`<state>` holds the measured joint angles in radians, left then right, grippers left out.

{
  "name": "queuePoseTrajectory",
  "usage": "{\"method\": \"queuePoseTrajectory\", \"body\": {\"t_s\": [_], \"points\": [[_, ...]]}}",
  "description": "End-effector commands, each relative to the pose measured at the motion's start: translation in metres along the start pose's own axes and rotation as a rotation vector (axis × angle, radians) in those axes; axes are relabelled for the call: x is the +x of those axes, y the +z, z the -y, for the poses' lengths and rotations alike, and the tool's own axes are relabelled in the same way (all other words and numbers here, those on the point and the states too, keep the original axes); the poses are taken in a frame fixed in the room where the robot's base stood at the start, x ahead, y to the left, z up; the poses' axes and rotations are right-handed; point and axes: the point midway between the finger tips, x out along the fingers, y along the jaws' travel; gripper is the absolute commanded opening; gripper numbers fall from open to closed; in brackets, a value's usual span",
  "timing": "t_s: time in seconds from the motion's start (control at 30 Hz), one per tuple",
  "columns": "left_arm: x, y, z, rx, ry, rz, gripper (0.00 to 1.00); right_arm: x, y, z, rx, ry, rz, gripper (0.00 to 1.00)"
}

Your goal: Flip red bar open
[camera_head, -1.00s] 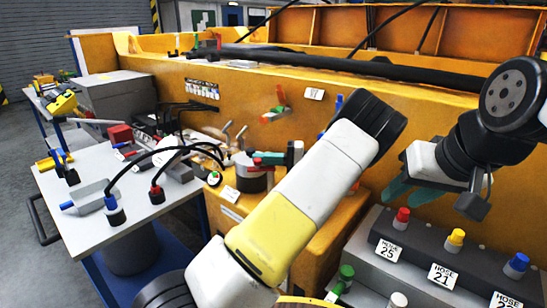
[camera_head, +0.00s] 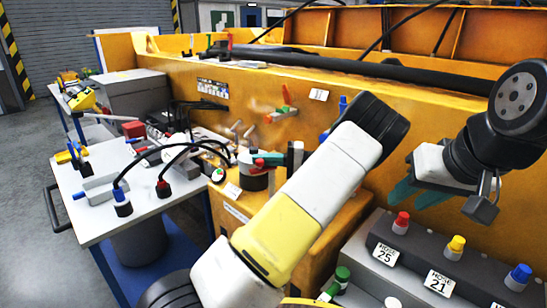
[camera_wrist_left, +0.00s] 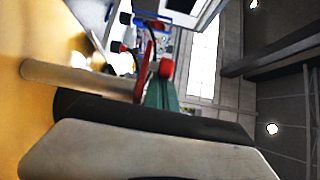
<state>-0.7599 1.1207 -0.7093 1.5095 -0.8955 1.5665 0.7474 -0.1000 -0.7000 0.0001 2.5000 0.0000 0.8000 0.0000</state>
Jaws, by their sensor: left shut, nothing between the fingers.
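My left arm rises from the bottom, and its gripper (camera_head: 270,158) shows partly behind it in the head view, beside the round dark fitting. Its teal fingers are shut and empty; they also show in the left wrist view (camera_wrist_left: 160,95). A narrow red bar (camera_wrist_left: 144,72) with a bright red end stands right beside the fingertips there; I cannot tell whether they touch. In the head view a red part (camera_head: 260,164) shows just under the fingers. My right gripper (camera_head: 418,194) hangs at the right with its teal fingers apart, empty.
A red-and-green handle (camera_head: 283,105) sits on the yellow casting wall (camera_head: 350,85). A grey table (camera_head: 90,170) with cables and blocks stands at the left. A grey hose panel (camera_head: 410,245) with coloured caps lies under my right gripper. A pale rod (camera_wrist_left: 80,80) crosses the wrist view.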

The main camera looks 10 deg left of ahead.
Motion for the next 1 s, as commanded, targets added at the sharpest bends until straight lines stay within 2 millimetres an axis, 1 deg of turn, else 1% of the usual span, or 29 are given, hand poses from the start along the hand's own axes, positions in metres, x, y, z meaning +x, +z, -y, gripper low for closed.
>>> {"method": "queuePoseTrajectory", "body": {"t_s": [0.4, 1.0], "points": [[0.001, 0.009, 0.0, 0.0, -0.001, 0.003, 0.0, 0.0, 0.0, 0.0, 0.0, 0.0, 0.0, 0.36], [0.001, 0.013, 0.0, 0.001, -0.002, 0.005, 0.0, 0.0, 0.0, 0.0, 0.0, 0.0, 0.0, 0.36]]}}
